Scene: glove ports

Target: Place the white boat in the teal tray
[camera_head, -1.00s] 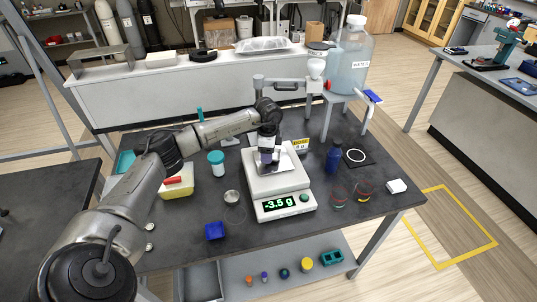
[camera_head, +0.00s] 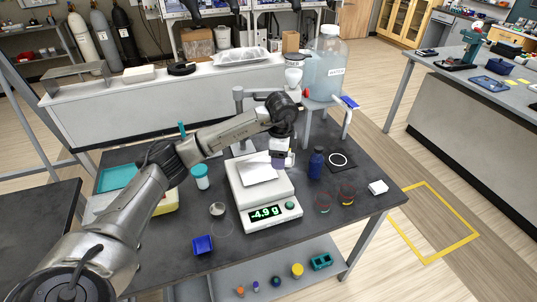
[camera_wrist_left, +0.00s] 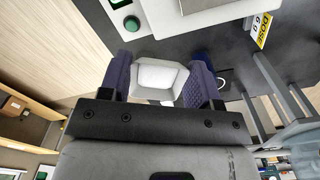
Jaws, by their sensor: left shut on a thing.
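My left gripper (camera_head: 281,163) is shut on the white boat (camera_wrist_left: 158,78), a small angular white dish. In the left wrist view the boat sits between the two purple fingers. In the head view a bit of white shows at the gripper, off the right side of the balance pan; most of the boat is hidden there. The teal tray (camera_head: 117,179) lies at the left back of the dark table, partly behind my left arm. My right gripper is not in view.
The white balance (camera_head: 262,192) reads -4.9 g. A blue bottle (camera_head: 316,164) stands close right of the gripper. A teal-capped jar (camera_head: 201,177), a yellow-and-white box (camera_head: 167,204) and a blue cube (camera_head: 202,245) stand left of the balance. A water jug (camera_head: 327,65) is behind.

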